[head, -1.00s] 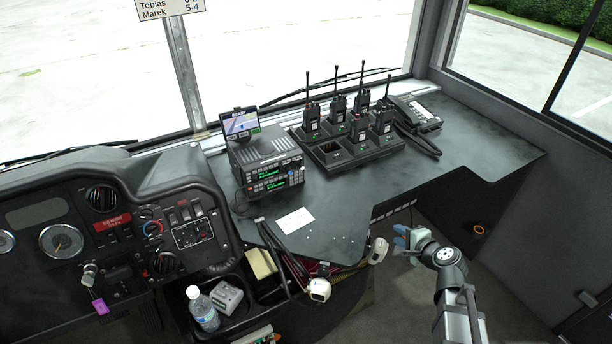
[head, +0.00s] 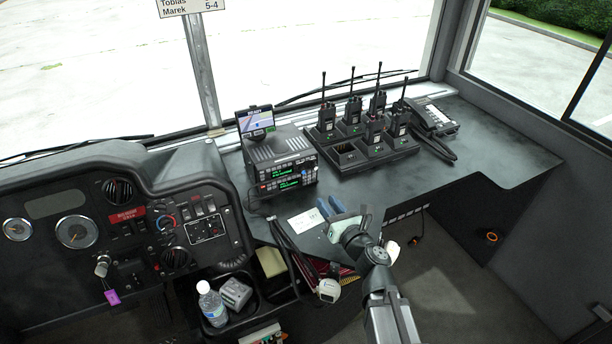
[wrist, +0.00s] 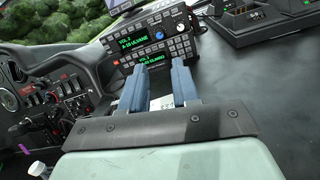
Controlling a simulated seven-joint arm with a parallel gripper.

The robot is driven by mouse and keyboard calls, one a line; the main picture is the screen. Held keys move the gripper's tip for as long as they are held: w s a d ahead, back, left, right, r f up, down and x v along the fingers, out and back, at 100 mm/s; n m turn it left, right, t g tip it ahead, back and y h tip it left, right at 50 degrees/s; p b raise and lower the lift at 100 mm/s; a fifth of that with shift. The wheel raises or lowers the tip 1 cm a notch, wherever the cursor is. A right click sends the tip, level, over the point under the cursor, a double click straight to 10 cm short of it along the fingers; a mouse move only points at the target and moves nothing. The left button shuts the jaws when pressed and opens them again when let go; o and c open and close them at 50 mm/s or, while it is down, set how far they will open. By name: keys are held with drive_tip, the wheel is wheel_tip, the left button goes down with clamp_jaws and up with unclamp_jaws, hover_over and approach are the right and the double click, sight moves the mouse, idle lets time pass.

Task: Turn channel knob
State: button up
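Two stacked radio units (head: 284,174) with green displays stand on the dark desk. Which knob is the channel knob I cannot tell. My gripper (head: 331,207) is above the desk's front edge, short of the radios and apart from them. In the wrist view its two blue fingers (wrist: 173,88) are spread with a gap between them, and nothing is held. The fingers partly cover the lower radio (wrist: 150,62).
A small screen (head: 255,122) sits on top of the radios. A charger tray (head: 375,158) with several handheld radios stands to their right, beside a phone (head: 432,120). A white card (head: 306,220) lies before the radios. The desk at right is clear.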

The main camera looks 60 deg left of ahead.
sight(304, 172)
drive_tip(key=a, duration=1.3)
drive_tip(key=shift+s+a, duration=0.25)
drive_tip(key=shift+a, duration=0.15)
clamp_jaws()
